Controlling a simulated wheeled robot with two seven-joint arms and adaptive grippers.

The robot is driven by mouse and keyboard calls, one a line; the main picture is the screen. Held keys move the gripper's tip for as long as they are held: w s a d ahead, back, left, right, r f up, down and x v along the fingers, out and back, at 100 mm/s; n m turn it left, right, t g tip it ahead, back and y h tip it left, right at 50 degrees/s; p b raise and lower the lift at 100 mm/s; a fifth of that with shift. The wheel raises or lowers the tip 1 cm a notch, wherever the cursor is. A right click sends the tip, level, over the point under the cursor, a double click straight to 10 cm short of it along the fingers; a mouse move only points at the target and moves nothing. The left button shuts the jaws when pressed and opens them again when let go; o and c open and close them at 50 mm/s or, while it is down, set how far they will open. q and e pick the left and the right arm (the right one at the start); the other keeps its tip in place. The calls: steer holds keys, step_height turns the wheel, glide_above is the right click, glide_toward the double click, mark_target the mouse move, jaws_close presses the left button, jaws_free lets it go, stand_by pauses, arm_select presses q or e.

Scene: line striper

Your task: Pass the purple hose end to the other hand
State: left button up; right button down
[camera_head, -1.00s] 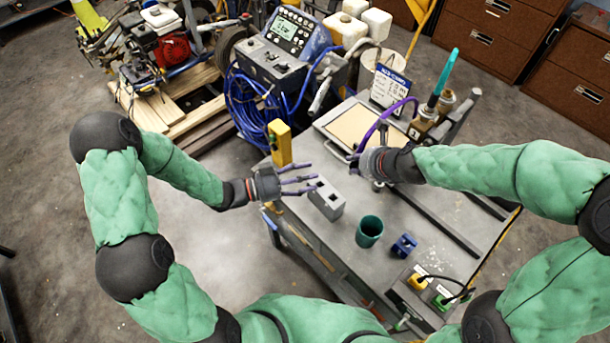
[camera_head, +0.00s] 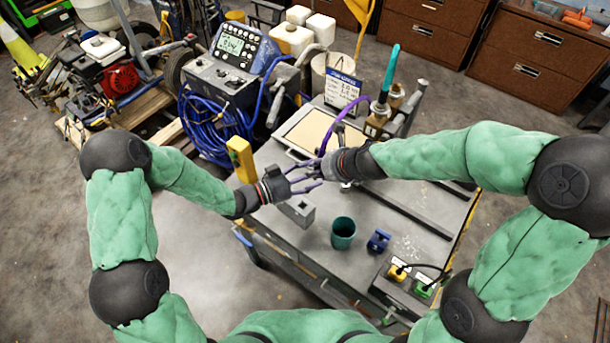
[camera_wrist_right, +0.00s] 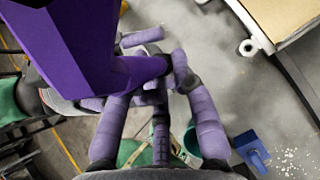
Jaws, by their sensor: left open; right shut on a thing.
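The purple hose (camera_head: 327,136) arcs up from behind my right gripper (camera_head: 322,172) toward the brass fittings at the tabletop's back. In the right wrist view the hose (camera_wrist_right: 75,45) fills the upper left, and its end lies between the purple fingers of my right gripper (camera_wrist_right: 158,90), which is shut on it. My left gripper (camera_head: 304,180) is open, its purple fingers pointing right at the right hand. The two sets of fingertips are very close and overlap in the head view; I cannot tell if they touch. The hose end is hidden there.
Below the hands, the grey table (camera_head: 400,228) holds a grey block (camera_head: 298,210), a green cup (camera_head: 343,232) and a blue part (camera_head: 378,241). A yellow post (camera_head: 240,158) stands close to my left wrist. A tray (camera_head: 307,130) and a sign (camera_head: 341,90) are behind.

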arm_select(q)
jaws_close()
arm_select(e)
steer(key=c, duration=0.9)
jaws_free()
steer(key=shift+c, duration=0.2)
steer(key=shift+r, duration=0.1)
steer(key=v, duration=1.2)
